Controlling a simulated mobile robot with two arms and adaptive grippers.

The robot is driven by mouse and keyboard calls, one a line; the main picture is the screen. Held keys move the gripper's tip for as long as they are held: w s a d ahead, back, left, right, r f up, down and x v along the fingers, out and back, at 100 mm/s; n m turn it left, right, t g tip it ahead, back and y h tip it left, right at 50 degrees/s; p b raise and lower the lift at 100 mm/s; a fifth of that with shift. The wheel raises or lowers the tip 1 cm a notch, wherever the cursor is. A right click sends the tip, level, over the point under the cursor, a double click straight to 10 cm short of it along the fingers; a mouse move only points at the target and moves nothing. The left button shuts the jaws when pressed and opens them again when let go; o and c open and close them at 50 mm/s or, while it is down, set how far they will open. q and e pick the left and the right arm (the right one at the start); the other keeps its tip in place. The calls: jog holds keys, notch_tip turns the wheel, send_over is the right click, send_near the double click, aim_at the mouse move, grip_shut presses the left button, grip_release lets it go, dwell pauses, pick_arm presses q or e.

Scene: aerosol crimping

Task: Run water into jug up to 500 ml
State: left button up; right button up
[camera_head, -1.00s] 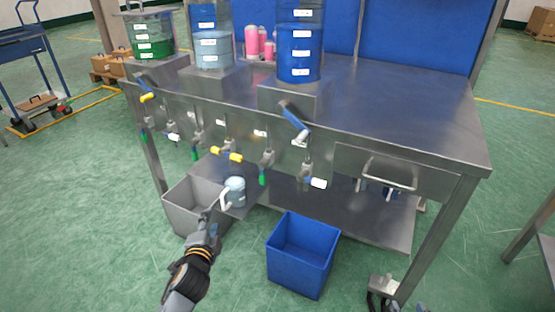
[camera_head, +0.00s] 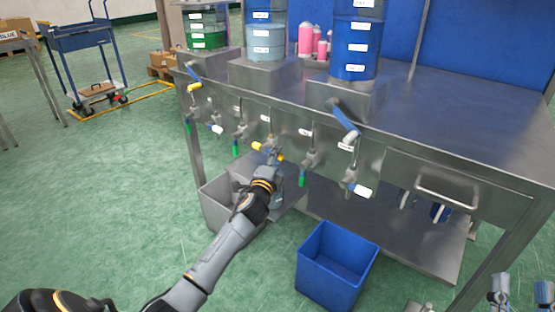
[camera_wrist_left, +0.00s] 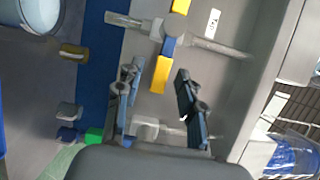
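My left gripper (camera_head: 273,157) is at the tap with the yellow handle (camera_head: 258,147) on the table's front. In the left wrist view its two fingers (camera_wrist_left: 159,85) are apart, with the yellow handle (camera_wrist_left: 161,74) between them and gaps on both sides. The jug is mostly hidden behind my left arm in the head view. A pale round vessel, apparently the jug (camera_wrist_left: 40,14), is cut off at the upper left of the wrist view. Its water level cannot be read. My right gripper (camera_head: 521,292) shows at the lower right, fingers apart and empty.
The steel table (camera_head: 455,115) carries the tanks, including a blue tank (camera_head: 356,48) and a pale blue tank (camera_head: 265,42). Other taps flank the yellow one. A grey bin (camera_head: 216,206) and a blue bin (camera_head: 335,264) stand in front.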

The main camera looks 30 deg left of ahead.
pick_arm(q)
jog(key=shift+x, duration=1.05)
pick_arm(e)
jog(key=shift+s+r+t, duration=0.8)
jog(key=shift+r, duration=0.3)
pick_arm(q)
jog(key=shift+c, duration=0.2)
grip_shut()
